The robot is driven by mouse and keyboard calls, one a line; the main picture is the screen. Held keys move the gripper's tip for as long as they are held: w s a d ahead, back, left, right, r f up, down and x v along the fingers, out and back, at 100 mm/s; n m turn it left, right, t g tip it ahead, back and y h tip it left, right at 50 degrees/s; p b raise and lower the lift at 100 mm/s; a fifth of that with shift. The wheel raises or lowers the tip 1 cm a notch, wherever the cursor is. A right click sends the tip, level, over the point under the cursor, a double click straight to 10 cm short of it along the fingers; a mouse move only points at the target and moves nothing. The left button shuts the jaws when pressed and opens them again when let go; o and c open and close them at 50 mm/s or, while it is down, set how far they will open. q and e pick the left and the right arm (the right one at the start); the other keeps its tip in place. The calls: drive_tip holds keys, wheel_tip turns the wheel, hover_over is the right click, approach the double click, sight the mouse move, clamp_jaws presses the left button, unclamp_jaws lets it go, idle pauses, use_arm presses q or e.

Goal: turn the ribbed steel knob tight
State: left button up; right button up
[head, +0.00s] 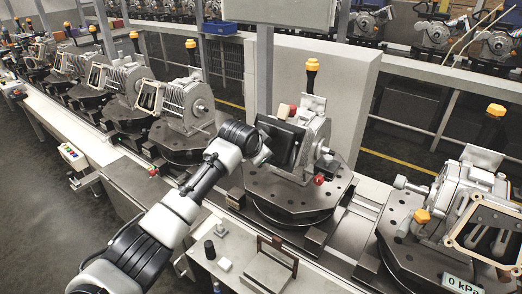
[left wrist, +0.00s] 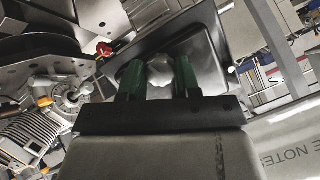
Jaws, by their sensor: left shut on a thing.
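The steel knob (left wrist: 161,74) shows in the left wrist view as a pale metal shape in front of a dark plate (left wrist: 208,50). My left gripper (left wrist: 160,82) has its two green fingers on either side of it, shut on it. The fingers cover parts of the knob, so its ribs are hard to make out. In the head view my left gripper (head: 264,157) is at the near side of the middle fixture, by the dark plate (head: 286,137); the knob is hidden there. My right gripper is in neither view.
Another fixture with a "0 kPa" display (head: 458,284) stands at right. A small bench (head: 238,252) lies in front.

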use_arm(q)
drive_tip(key=m+t, duration=0.1)
drive_tip(key=m, duration=0.4)
drive_tip(key=m+t+p, duration=0.1)
drive_tip(key=m+t, duration=0.1)
drive_tip(key=m, duration=0.3)
drive_tip(key=shift+s+f+m+p, duration=0.1)
drive_tip(key=shift+f+m+p, duration=0.05)
drive_tip(key=shift+m+p, duration=0.15)
idle(0.4)
drive_tip(key=shift+t+y, duration=0.3)
drive_tip(key=o, duration=0.9)
drive_tip(key=shift+a, duration=0.1)
drive_tip(key=shift+o, duration=0.2)
drive_tip(key=b+v, duration=0.3)
drive_tip(key=v, duration=0.7)
drive_tip(key=shift+s+r, duration=0.25)
drive_tip(key=shift+s, duration=0.05)
drive_tip(key=shift+a+f, duration=0.1)
drive_tip(key=shift+a, duration=0.05)
